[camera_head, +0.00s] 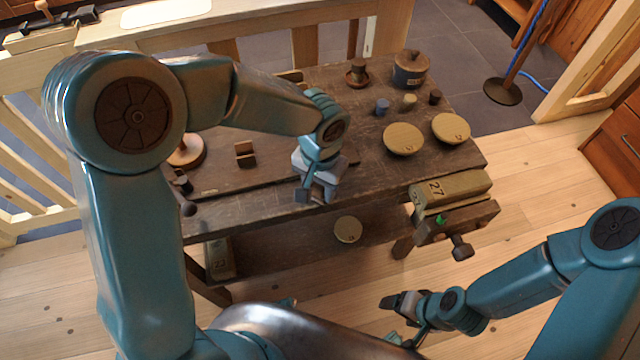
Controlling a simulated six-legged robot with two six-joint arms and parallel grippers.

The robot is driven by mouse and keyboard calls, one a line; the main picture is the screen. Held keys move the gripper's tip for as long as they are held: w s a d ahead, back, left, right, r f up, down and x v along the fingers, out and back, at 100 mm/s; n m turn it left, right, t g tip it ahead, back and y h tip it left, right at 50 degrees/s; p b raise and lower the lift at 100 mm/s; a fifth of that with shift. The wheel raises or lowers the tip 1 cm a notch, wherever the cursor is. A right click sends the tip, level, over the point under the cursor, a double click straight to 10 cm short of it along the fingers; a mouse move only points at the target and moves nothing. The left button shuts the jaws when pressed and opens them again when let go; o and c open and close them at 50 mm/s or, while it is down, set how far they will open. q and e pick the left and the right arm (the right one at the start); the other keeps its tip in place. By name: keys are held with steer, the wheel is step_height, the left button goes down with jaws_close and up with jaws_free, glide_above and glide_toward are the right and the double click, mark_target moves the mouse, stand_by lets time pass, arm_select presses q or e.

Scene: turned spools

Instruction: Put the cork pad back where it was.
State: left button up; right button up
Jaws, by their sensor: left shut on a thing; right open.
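Three round tan discs look like cork pads. One disc (403,139) and a second disc (451,128) lie on the right part of the bench top, with dark marks on them. A smaller-looking disc (348,229) shows below the bench's front edge, apparently on the lower shelf. I cannot tell which is the task's pad. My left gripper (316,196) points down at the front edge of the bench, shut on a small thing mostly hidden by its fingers. My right gripper (397,308) is open and empty, low in front of the bench.
The wooden workbench (262,205) carries a blue-banded pot (410,70), small spools (382,106), a dark block (245,154) and a pale round piece (187,150). A vise (455,225) juts from its front right. A stand base (503,91) is behind right.

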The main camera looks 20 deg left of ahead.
arm_select(q)
steer(key=shift+f, duration=0.2)
steer(key=o, duration=1.1)
steer(key=shift+w, duration=0.1)
steer(key=shift+r, duration=0.1)
steer(key=shift+r, duration=0.1)
steer(key=shift+r, duration=0.3)
step_height(320, 180, up, 12)
steer(key=p, duration=0.2)
steer(key=shift+f, duration=0.25)
